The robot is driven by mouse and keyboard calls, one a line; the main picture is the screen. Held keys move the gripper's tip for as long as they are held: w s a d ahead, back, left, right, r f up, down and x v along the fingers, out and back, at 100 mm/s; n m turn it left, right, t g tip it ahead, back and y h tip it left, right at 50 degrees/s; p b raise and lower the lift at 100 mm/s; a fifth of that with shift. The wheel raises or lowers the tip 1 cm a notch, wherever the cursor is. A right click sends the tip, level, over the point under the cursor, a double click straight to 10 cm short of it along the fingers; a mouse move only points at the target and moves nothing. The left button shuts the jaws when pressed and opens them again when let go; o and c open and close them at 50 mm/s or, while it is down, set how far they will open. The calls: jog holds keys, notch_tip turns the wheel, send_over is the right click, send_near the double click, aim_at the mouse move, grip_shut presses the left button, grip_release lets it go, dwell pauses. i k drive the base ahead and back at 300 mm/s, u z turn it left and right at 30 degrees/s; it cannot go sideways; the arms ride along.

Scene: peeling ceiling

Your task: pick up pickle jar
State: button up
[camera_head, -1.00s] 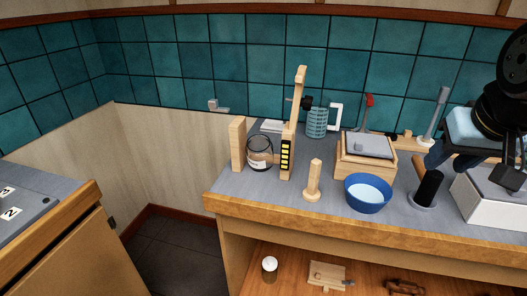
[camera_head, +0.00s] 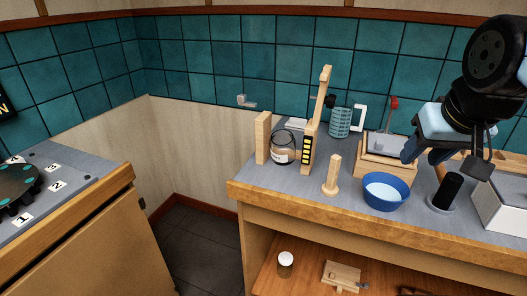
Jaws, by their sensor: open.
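A clear glass jar (camera_head: 283,147) with a pale label stands upright on the grey counter (camera_head: 300,185), near its left end. It is the likeliest pickle jar, but its contents are hard to make out. It stands between an upright wooden block (camera_head: 262,138) and a taller wooden post with a black and yellow striped panel (camera_head: 308,148), which partly covers its right side. My gripper (camera_head: 445,160) is at the right, open and empty, in front of the wooden box and black cylinder in the picture. It is well to the right of the jar.
A wooden peg (camera_head: 332,177), blue bowl (camera_head: 386,191), wooden box (camera_head: 372,168) and black cylinder (camera_head: 446,190) stand on the counter. A white-capped jar (camera_head: 285,262) is on the shelf below. Another counter (camera_head: 80,205) is at left, with open floor between.

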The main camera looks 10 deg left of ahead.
aim_at(282, 143)
jog(key=z, duration=0.2)
jog(key=i, duration=0.15)
jog(key=u, duration=2.5)
jog(key=k, duration=2)
jog(key=z, duration=0.45)
jog(key=i, duration=1.05)
jog(key=z, duration=0.05)
